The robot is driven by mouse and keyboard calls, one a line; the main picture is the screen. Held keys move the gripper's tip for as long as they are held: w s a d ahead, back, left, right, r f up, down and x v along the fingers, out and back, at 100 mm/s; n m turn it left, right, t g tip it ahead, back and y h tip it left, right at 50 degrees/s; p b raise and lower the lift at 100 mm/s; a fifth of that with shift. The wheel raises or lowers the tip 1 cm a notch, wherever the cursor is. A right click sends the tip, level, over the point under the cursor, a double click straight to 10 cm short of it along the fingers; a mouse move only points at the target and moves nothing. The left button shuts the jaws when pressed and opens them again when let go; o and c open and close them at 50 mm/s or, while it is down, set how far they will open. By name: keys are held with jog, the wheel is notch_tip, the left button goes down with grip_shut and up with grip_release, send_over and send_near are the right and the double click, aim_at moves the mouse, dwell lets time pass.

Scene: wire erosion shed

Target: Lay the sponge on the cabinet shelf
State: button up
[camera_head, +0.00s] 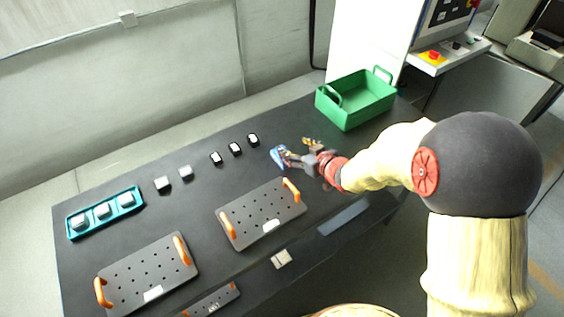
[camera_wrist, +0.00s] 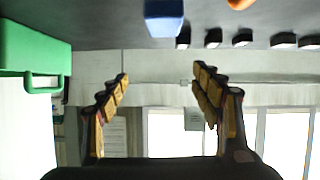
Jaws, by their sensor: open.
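A small blue block (camera_head: 279,157) lies on the dark table just beyond my gripper; it may be the sponge, but I cannot tell for sure. It also shows at the top edge of the wrist view (camera_wrist: 163,14), partly cut off by the frame. My gripper (camera_head: 297,151) is close beside it, and one finger seems to overlap it in the head view. In the wrist view my gripper (camera_wrist: 160,74) has its two fingers wide apart with nothing between them. I cannot make out a cabinet shelf in either view.
A green handled crate (camera_head: 350,112) stands at the table's back right. Two perforated plates with orange handles (camera_head: 250,222) lie in front. A teal tray (camera_head: 75,231) sits at left. Several small blocks (camera_head: 235,149) line the back. A control panel (camera_head: 440,62) stands beyond.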

jog(key=shift+y, duration=0.4)
jog(key=f+b, duration=0.1)
jog(key=f, duration=0.1)
jog(key=f+b, duration=0.1)
jog(key=f, duration=0.1)
jog(key=a+f+b, duration=0.1)
jog(key=f, duration=0.2)
jog(key=shift+w+f, duration=0.1)
jog(key=shift+w, duration=0.3)
jog(key=b+x, duration=0.2)
jog(key=x, duration=0.5)
jog(key=shift+r, duration=0.2)
jog(key=shift+c, duration=0.4)
jog(key=c, duration=1)
